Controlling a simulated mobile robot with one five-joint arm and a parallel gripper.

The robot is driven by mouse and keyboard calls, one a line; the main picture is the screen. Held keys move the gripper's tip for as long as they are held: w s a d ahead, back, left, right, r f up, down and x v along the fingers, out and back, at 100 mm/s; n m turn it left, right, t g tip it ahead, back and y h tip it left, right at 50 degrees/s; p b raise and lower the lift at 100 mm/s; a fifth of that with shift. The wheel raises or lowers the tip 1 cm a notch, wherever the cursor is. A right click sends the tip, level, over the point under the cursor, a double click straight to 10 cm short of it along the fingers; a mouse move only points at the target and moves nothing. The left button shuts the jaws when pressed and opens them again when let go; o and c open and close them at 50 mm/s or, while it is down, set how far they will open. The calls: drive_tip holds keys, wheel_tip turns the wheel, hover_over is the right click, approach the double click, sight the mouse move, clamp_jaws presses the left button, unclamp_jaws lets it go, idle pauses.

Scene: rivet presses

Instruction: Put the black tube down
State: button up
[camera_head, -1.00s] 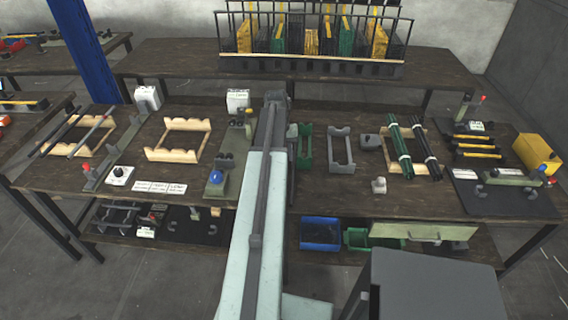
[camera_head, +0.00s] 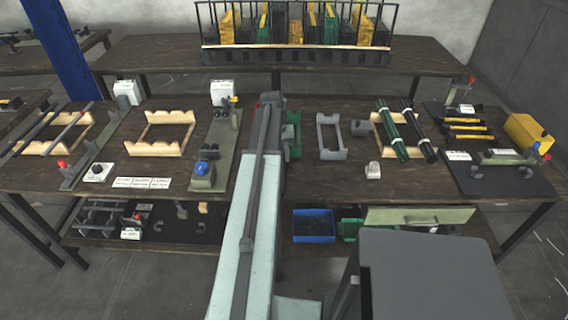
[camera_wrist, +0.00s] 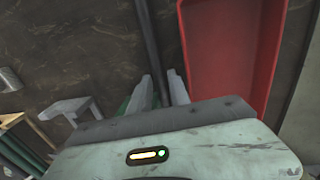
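In the wrist view a dark tube (camera_wrist: 151,45) runs from the top edge down between the two fingers of my gripper (camera_wrist: 161,80). The fingers lie close on either side of it, and it looks gripped; its lower end is hidden behind the gripper body. In the head view my arm hides the gripper and this tube. A green cradle (camera_head: 293,135) stands just right of my arm, and a grey cradle (camera_head: 330,137) is beside it. Another black tube (camera_head: 419,130) lies with green tubes (camera_head: 392,130) on a wooden cradle (camera_head: 378,120).
A red tray (camera_wrist: 228,45) lies right of the tube in the wrist view. A green press (camera_head: 207,165) is left of my arm. A full rack (camera_head: 296,54) stands behind. Bare bench lies around the cradles.

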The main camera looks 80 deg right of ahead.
sight(283, 159)
drive_tip(key=shift+f, duration=0.15)
clamp_jaws()
drive_tip(key=shift+p, duration=0.3)
wheel_tip(283, 159, up, 10)
drive_tip(key=p, duration=0.9)
drive_tip(key=shift+p, duration=0.4)
